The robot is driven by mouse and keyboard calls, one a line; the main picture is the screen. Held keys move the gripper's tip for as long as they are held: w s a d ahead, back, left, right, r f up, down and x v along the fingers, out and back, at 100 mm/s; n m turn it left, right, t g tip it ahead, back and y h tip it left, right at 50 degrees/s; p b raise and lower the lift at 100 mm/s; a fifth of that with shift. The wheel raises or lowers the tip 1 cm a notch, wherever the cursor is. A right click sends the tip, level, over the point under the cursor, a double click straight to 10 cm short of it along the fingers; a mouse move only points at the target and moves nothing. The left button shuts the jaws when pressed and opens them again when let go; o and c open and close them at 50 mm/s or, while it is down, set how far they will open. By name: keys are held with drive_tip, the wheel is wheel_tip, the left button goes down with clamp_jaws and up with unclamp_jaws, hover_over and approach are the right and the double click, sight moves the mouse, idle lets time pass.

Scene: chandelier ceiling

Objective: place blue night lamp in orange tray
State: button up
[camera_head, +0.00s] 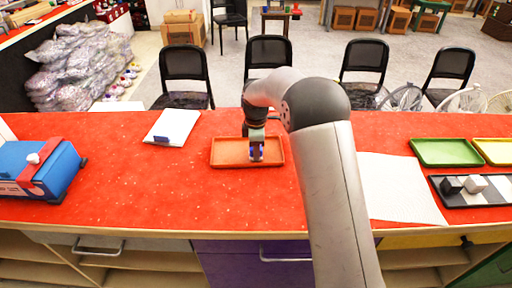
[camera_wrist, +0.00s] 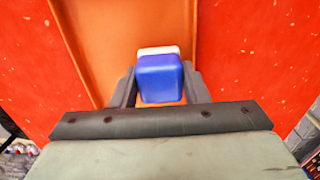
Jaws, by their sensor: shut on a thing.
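The orange tray (camera_head: 226,153) lies flat on the red counter in the middle of the head view. Its orange floor also shows in the wrist view (camera_wrist: 100,45). The blue night lamp (camera_wrist: 160,78) has a blue body and a white end, and sits between my two fingers in the wrist view. My gripper (camera_head: 257,157) is shut on the lamp, inside the outline of the tray in the head view. It also shows in the wrist view (camera_wrist: 158,90). The lamp is mostly hidden by my fingers in the head view. I cannot tell whether the lamp touches the tray floor.
A white pad (camera_head: 172,126) lies left of the tray, and a blue and red box (camera_head: 38,170) stands at far left. A white sheet (camera_head: 400,188), a green tray (camera_head: 446,152), a yellow tray (camera_head: 494,151) and a black tray (camera_head: 470,200) with small blocks are at right.

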drive_tip(key=shift+f, duration=0.2)
drive_tip(key=o, duration=1.1)
drive_tip(key=shift+c, duration=0.2)
drive_tip(key=shift+r, duration=0.1)
wheel_tip(320, 180, up, 12)
drive_tip(key=s+d+r+m, duration=0.2)
drive_tip(key=s+d+m, duration=0.3)
drive_tip(key=s, duration=0.4)
drive_tip(key=s+d+r+m, duration=0.2)
drive_tip(key=s+d+m, duration=0.2)
drive_tip(key=s, duration=0.4)
drive_tip(key=s+d+f+m, duration=0.2)
drive_tip(key=s+f+m, duration=0.1)
drive_tip(key=s, duration=0.7)
drive_tip(key=s+d+f+m, duration=0.3)
drive_tip(key=s+m, duration=0.3)
drive_tip(key=s, duration=0.4)
drive_tip(key=shift+d+f, duration=0.2)
drive_tip(key=shift+f, duration=0.05)
